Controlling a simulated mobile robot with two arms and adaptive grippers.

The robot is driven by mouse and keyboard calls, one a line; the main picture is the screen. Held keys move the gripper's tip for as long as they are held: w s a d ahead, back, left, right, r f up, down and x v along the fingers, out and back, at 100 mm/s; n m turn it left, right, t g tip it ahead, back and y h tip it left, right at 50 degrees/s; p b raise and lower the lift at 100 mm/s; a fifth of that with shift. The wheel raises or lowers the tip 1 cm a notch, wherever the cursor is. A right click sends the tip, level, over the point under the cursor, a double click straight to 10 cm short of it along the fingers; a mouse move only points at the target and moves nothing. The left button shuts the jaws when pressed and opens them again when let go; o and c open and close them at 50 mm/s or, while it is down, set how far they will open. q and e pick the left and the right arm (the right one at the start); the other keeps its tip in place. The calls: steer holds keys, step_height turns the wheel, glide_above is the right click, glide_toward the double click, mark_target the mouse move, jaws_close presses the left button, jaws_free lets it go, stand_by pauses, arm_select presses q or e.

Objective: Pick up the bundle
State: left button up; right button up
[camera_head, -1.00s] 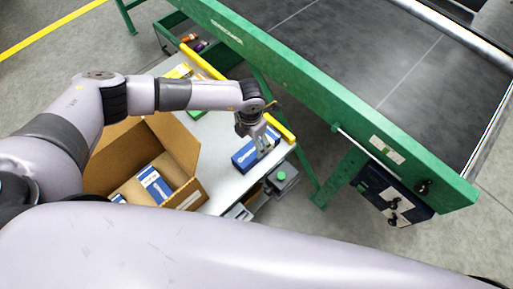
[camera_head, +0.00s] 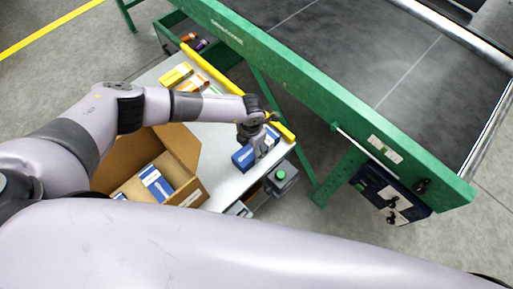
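A blue and white bundle (camera_head: 244,158) lies on the light grey table (camera_head: 226,185) near its right end. My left gripper (camera_head: 262,150) points down at the bundle, with its fingers at the bundle's right part. The fingers are small and partly merge with the bundle, so I cannot tell whether they are closed on it. An open cardboard box (camera_head: 187,193) stands on the table to the left, with blue and white bundles (camera_head: 156,184) inside. My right gripper is not in view; a large pale arm link of mine crosses the bottom.
A green-framed conveyor (camera_head: 290,80) runs behind the table. A yellow rail (camera_head: 215,73) edges the table's far side. Yellow and orange packs (camera_head: 176,74) lie at the back left. A grey box with a green button (camera_head: 281,177) is at the right end.

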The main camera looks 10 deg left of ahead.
mark_target(252, 149)
arm_select(q)
steer(key=c, duration=1.1)
steer(key=shift+o, duration=0.2)
steer(key=shift+r, duration=0.1)
step_height(252, 149, up, 20)
steer(key=b, duration=0.2)
